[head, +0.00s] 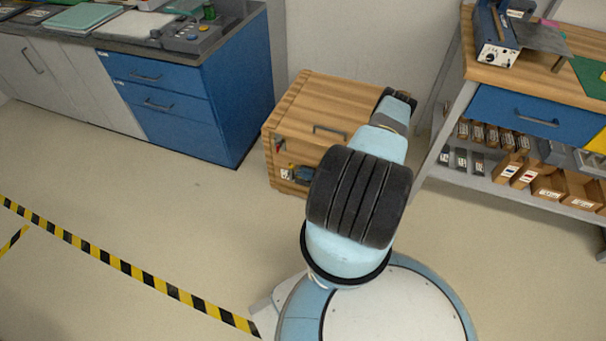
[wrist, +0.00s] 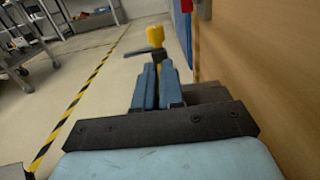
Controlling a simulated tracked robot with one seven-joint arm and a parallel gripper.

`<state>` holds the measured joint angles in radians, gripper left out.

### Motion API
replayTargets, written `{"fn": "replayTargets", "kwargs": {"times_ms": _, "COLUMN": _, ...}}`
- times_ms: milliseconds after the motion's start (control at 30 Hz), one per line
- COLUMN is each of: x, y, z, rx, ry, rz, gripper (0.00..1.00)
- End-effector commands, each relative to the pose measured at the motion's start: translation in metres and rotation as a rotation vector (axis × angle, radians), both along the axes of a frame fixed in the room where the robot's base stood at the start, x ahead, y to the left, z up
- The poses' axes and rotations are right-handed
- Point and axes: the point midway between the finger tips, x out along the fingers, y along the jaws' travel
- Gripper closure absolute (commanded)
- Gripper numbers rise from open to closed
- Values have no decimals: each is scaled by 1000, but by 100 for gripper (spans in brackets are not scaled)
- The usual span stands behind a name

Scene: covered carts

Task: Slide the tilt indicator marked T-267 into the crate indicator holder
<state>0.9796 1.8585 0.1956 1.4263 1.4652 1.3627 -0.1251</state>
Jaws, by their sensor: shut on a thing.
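My gripper (wrist: 157,68) has its blue fingers shut on a small yellow piece with a dark crossbar (wrist: 155,36) in the wrist view. This may be the tilt indicator; no T-267 mark can be read. The gripper lies alongside the wooden crate's (wrist: 245,60) front face, which fills the right of the view. A small red fitting (wrist: 203,9) is on that face, ahead and to the right of the fingers; it may be the holder. In the head view the crate (head: 335,95) stands behind my arm, which hides part of its front. The fingers (head: 306,173) show small and low there.
A blue drawer cabinet (head: 238,95) stands left of the crate. A workbench (head: 530,75) with a shelf of small boxes (head: 550,186) is at the right. Open floor (head: 160,200) lies at the left, with yellow-black tape (head: 125,266) across it.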

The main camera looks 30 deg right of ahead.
Motion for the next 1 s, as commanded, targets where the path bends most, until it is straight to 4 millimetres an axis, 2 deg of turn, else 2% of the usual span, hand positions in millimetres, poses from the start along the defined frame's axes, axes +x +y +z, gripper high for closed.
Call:
{"fn": "replayTargets", "kwargs": {"times_ms": 33, "x": -2, "y": 0, "z": -5, "rx": -2, "ry": 2, "rz": -1, "gripper": 100}}
{"fn": "replayTargets", "kwargs": {"times_ms": 267, "x": -2, "y": 0, "z": -5, "rx": -2, "ry": 3, "rz": -1, "gripper": 100}}
{"fn": "replayTargets", "kwargs": {"times_ms": 1000, "x": -1, "y": 0, "z": 22, "rx": -1, "ry": 2, "rz": -1, "gripper": 100}}
